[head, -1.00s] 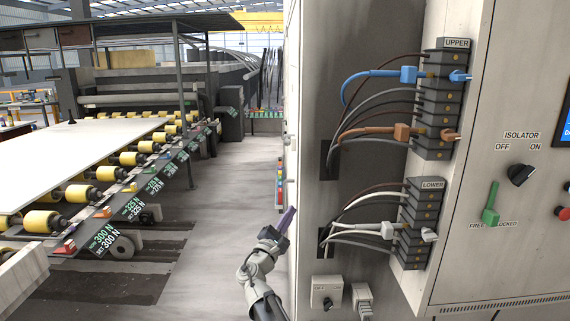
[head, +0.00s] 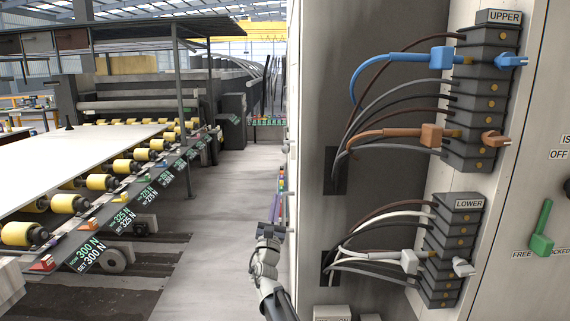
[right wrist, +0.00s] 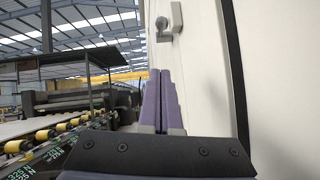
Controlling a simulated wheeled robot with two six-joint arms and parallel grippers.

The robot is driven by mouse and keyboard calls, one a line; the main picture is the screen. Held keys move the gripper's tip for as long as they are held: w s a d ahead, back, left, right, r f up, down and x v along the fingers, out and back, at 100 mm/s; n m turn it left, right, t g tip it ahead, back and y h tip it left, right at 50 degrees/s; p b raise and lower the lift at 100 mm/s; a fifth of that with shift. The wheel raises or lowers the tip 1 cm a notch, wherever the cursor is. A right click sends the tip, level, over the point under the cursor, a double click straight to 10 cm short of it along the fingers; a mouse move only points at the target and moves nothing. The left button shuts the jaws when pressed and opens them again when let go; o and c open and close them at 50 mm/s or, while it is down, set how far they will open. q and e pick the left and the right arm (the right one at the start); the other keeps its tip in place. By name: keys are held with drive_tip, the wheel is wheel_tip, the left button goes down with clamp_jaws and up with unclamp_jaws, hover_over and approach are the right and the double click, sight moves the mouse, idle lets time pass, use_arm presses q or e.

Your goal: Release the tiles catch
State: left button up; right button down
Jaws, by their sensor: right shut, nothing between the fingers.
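A green lever (head: 541,230) stands nearly upright on the cabinet front at the right edge of the head view, above the words FREE and LOCKED; its top leans slightly right. Nothing in view is labelled as a tiles catch. My right gripper (head: 282,208) is low, at the left edge of the cabinet, far left of the lever. In the right wrist view its purple fingers (right wrist: 159,78) are shut together and empty, pointing along the cabinet's pale side. A small grey fitting (right wrist: 166,24) sits on that side, beyond the fingertips. My left gripper is not in view.
The cabinet's near side holds UPPER (head: 489,90) and LOWER (head: 453,250) terminal blocks with plugged cables, including a blue plug (head: 441,58) and an orange plug (head: 431,135). A roller line with a white slab (head: 70,155) lies left. Clear floor (head: 228,200) lies between.

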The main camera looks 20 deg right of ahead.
sight(288, 147)
drive_tip(key=shift+r, duration=0.15)
drive_tip(key=s+r+p+x, duration=0.1)
drive_tip(key=r+p+x, duration=0.1)
drive_tip(key=p+x, duration=0.7)
drive_tip(key=x, duration=0.3)
drive_tip(key=shift+r, duration=0.35)
drive_tip(key=shift+s+d+p, duration=0.1)
drive_tip(key=shift+p, duration=0.2)
